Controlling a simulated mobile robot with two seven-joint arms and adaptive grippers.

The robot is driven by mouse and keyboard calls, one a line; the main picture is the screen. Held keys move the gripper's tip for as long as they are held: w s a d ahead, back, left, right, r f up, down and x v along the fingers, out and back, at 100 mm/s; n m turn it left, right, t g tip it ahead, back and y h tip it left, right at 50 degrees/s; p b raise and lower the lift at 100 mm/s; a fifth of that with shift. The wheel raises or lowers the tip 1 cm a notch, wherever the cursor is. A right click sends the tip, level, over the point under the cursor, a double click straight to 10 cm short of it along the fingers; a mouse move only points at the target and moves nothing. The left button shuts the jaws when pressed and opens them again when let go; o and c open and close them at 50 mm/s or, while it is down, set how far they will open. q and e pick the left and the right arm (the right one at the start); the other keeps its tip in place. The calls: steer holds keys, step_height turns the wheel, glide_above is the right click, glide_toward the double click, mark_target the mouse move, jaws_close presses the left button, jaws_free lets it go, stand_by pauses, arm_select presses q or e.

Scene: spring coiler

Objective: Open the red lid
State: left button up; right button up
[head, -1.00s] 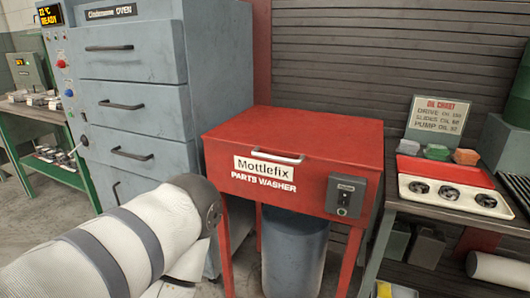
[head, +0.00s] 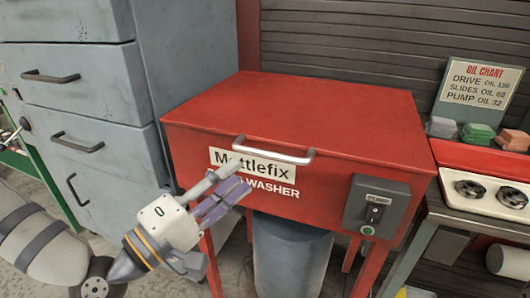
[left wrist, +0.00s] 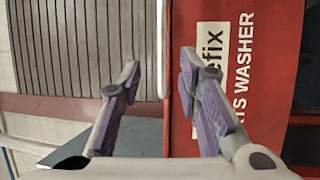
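The red lid (head: 300,110) is the flat top of the red parts washer and lies closed. A silver bar handle (head: 273,150) is on its front edge. My left gripper (head: 228,185) is in front of the washer's front panel, below and left of the handle, and hides part of the lettering. In the left wrist view my left gripper (left wrist: 158,85) has its two purple-padded fingers apart with nothing between them. The washer's front panel (left wrist: 210,40) shows behind the right finger there. My right gripper is not in view.
A grey oven cabinet with drawers (head: 80,110) stands close on the left. A grey switch box (head: 376,207) is on the washer's front right. A grey bin (head: 290,255) stands under it.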

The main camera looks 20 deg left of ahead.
mark_target(264, 156)
arm_select(q)
steer(key=x, duration=0.9)
steer(key=shift+f, duration=0.15)
jaws_close()
